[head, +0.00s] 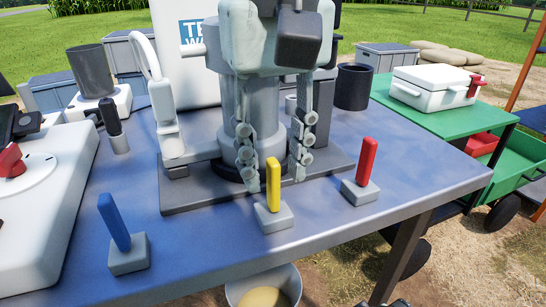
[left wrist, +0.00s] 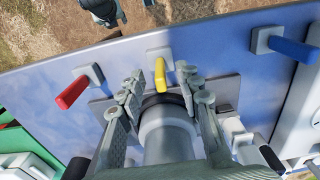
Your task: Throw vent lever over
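Three levers stand on grey blocks along the table's front edge: blue (head: 114,222), yellow (head: 273,185) and red (head: 366,161). No label shows which is the vent lever. The yellow one stands about upright in the head view. My left gripper (head: 272,182) is open and empty, its fingers pointing down behind the yellow lever. In the left wrist view the yellow lever (left wrist: 161,77) shows beyond and between the spread fingertips (left wrist: 166,88), apparently untouched. A dark part at the top of the left wrist view (left wrist: 104,10) may be my right gripper; its fingers are unclear.
A grey cylinder on a dark base plate (head: 330,178) stands behind my left gripper, close to it. A white box with a red knob (head: 40,205) is at left. A bucket (head: 264,288) is below the front edge. A green cart (head: 440,110) stands at right.

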